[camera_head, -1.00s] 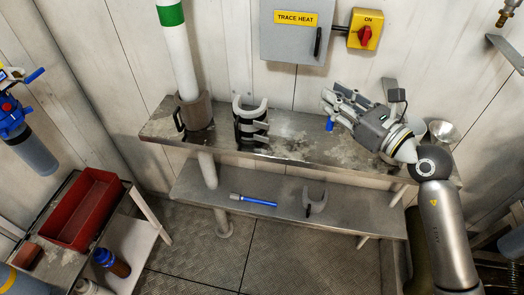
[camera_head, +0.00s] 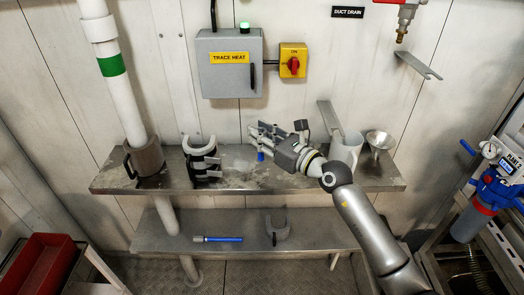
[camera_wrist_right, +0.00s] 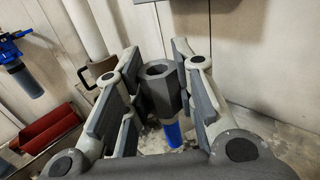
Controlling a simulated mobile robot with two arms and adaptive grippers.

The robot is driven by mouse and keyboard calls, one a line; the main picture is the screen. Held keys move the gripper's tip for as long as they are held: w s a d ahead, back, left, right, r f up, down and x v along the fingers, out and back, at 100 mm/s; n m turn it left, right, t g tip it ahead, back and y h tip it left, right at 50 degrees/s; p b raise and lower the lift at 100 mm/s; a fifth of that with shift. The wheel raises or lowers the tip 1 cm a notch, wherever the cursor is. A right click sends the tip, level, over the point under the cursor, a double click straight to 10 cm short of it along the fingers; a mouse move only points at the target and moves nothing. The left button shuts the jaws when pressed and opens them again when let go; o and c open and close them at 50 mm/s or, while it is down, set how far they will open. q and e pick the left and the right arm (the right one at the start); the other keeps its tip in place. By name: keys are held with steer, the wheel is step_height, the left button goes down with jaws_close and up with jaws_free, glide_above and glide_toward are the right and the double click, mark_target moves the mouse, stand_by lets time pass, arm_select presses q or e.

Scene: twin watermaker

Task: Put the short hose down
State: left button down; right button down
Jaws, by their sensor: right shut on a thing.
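The short hose (camera_head: 261,156) hangs from my right gripper (camera_head: 262,137) over the upper metal shelf (camera_head: 105,180). Only its blue lower part shows in the head view. In the wrist view its grey hexagonal end (camera_wrist_right: 158,90) stands between the fingers of my right gripper (camera_wrist_right: 158,72), with blue (camera_wrist_right: 173,134) below it. The gripper is shut on it. I cannot tell whether its lower end touches the shelf. My left gripper is out of view.
On the upper shelf stand a grey clip holder (camera_head: 201,160) to the left, and a mug (camera_head: 347,148) and funnel (camera_head: 380,142) to the right. The lower shelf (camera_head: 160,240) holds a blue-and-grey rod (camera_head: 220,239) and a grey clip (camera_head: 278,231). A red tray (camera_head: 40,265) is lower left.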

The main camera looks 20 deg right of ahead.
steer(key=shift+w+d+f+b, duration=0.35)
steer(key=shift+w+f+b, duration=0.4)
steer(key=shift+f, duration=0.8)
steer(key=shift+w+d+f+b, duration=0.35)
steer(key=shift+w+f+b, duration=0.4)
steer(key=shift+f, duration=0.75)
steer(key=shift+w+d+f+b, duration=0.45)
steer(key=shift+w+f, duration=0.5)
steer(key=shift+f, duration=0.6)
steer(key=shift+a, duration=0.1)
steer(key=shift+f, duration=0.15)
steer(key=c, duration=1.2)
jaws_free()
